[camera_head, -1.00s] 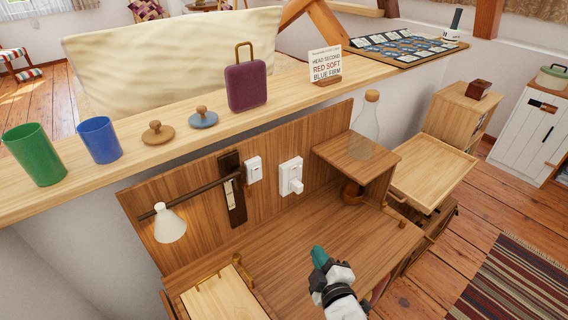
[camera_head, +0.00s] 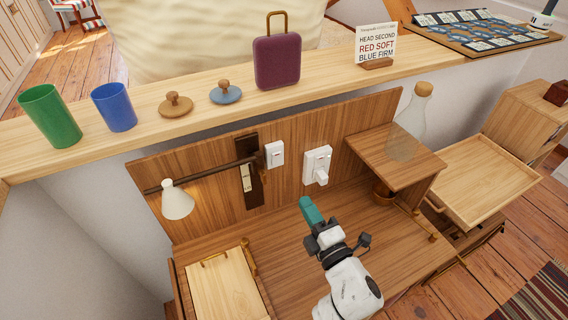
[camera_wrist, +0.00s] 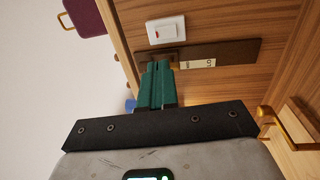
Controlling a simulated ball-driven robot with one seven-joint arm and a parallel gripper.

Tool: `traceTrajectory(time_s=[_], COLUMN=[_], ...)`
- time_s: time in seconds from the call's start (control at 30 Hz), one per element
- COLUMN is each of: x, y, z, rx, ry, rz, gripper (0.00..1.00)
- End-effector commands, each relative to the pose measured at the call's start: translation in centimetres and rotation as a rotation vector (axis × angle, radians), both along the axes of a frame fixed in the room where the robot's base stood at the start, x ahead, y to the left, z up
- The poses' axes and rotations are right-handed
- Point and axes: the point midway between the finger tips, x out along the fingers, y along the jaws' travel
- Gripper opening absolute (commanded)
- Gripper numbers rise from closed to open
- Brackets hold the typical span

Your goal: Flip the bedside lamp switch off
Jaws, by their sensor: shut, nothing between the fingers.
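The bedside lamp has a white cone shade (camera_head: 178,202) on a dark brown rod, fixed to a dark wall plate (camera_head: 250,180) on the wooden back panel. The shade's lower part looks bright and warm. Right of the plate sits a small white rocker switch (camera_head: 274,154); it shows with a small red mark in the wrist view (camera_wrist: 166,30). A second white wall fitting (camera_head: 317,166) with a protruding block is further right. My gripper (camera_head: 308,207) has teal fingers, shut and empty, below the two fittings. In the wrist view its fingertips (camera_wrist: 157,68) point toward the dark plate and switch.
The ledge (camera_head: 205,115) above holds a green cup (camera_head: 50,117), a blue cup (camera_head: 114,108), two knobbed lids, a purple bag (camera_head: 277,60) and a sign (camera_head: 376,44). A glass bottle (camera_head: 408,125) stands on a raised shelf at right. The desk surface is clear around my arm.

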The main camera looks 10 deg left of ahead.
Motion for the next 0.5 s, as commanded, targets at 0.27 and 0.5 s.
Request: traceTrajectory(time_s=[0.27, 0.5], x=[2.7, 5.5], y=[2.0, 3.9], z=[0.1, 0.5], rx=[0.000, -0.001], ry=[-0.004, -0.002], rz=[0.005, 0.003], gripper=[0.00, 0.00])
